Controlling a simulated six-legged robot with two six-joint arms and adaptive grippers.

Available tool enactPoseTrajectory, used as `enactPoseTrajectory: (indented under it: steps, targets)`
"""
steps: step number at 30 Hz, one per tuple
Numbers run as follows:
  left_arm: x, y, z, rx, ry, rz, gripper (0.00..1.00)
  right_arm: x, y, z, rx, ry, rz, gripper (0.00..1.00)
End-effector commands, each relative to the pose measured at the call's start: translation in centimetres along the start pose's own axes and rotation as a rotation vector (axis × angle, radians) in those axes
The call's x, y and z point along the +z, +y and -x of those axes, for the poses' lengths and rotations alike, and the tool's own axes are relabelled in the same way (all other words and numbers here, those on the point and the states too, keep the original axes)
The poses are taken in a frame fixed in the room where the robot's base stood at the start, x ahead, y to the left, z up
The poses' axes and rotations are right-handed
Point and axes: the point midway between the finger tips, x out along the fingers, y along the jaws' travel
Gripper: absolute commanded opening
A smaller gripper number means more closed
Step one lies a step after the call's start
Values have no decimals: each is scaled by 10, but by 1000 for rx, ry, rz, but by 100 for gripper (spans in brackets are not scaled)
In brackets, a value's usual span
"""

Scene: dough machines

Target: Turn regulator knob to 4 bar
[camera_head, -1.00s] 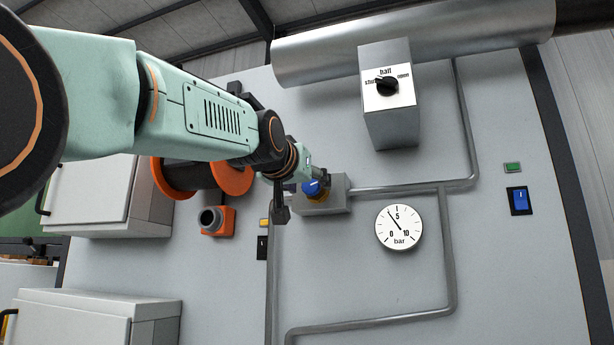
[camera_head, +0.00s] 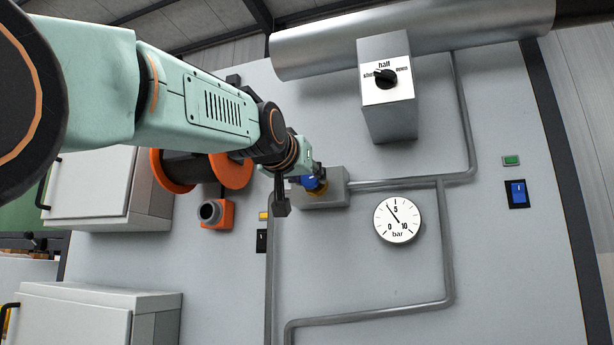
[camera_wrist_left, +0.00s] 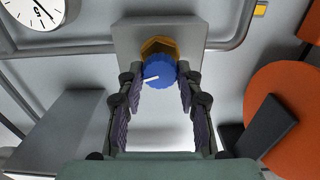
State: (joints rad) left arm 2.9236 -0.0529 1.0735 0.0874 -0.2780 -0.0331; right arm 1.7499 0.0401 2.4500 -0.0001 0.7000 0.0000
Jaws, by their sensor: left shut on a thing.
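The blue regulator knob (camera_head: 314,182) sits on a brass collar on a grey block (camera_head: 335,188) fixed to the wall panel. It also shows in the wrist view (camera_wrist_left: 157,73), with a white mark pointing to the left. My left gripper (camera_wrist_left: 157,95) is shut on the knob, one finger on each side of it. In the head view the left gripper (camera_head: 295,190) hides part of the knob. The round pressure gauge (camera_head: 397,219) is right of and below the knob; its needle points up and left, a little short of 5, at about 4 bar. My right gripper is not in view.
A grey box with a black rotary switch (camera_head: 386,78) juts out above right. Conduit pipes (camera_head: 447,240) run along the panel. A blue switch (camera_head: 517,193) is at the right.

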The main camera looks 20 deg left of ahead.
Motion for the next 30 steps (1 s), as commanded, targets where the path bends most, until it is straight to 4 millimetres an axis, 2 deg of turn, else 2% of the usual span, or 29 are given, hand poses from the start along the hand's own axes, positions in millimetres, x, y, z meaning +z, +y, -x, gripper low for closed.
enactPoseTrajectory:
  steps: [12, 13, 21, 30]
  targets:
    - [0, 0, 0, -1, -1, -54, 4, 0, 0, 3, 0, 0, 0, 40]
    - [0, 0, 0, -1, 0, -54, 36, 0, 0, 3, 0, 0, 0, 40]
    - [0, 0, 0, -1, 0, -53, 58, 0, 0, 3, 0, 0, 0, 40]
    - [0, 0, 0, -1, -1, -53, 58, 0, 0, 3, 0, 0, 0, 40]
